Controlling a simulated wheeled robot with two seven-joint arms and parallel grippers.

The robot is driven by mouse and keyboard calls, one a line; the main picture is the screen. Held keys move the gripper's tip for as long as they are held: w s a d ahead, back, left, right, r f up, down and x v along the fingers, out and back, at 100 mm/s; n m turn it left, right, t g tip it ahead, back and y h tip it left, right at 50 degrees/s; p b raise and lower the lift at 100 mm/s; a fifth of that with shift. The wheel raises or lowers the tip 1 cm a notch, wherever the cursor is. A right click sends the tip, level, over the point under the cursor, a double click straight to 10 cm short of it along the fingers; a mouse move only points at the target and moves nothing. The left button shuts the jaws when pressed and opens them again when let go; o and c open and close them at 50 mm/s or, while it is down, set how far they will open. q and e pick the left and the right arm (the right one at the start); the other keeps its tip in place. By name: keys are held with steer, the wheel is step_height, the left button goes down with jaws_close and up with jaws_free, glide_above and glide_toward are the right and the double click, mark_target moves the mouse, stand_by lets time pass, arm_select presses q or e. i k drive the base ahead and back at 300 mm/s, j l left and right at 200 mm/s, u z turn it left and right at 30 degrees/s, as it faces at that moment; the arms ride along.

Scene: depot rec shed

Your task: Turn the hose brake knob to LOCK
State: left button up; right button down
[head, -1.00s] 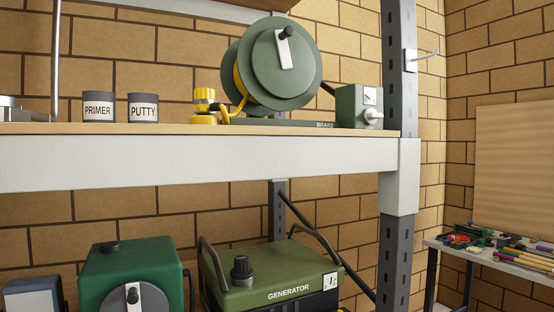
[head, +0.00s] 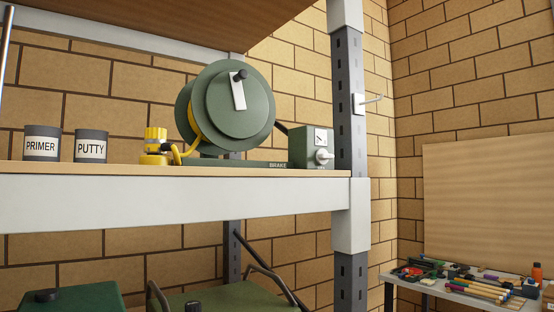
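The hose reel (head: 238,108) is a green drum with a yellow hose and a crank handle, standing on the upper shelf. To its right on the same base, marked BRAKE, is a small green brake box (head: 303,148). The pale brake knob (head: 323,155) sits on the box's front, with a small white dial plate (head: 320,137) above it. The knob's setting is too small to read. Neither of my grippers is in view.
A grey upright post (head: 349,110) with a hook (head: 372,99) stands just right of the brake box. The shelf's front beam (head: 170,205) runs below. PRIMER (head: 42,143) and PUTTY (head: 90,146) cans stand at left. A tool-covered table (head: 465,289) is at far right.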

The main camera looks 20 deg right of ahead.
mark_target(322, 156)
steer(key=z, duration=1.6)
steer(key=i+l, duration=0.25)
steer(key=l, duration=0.25)
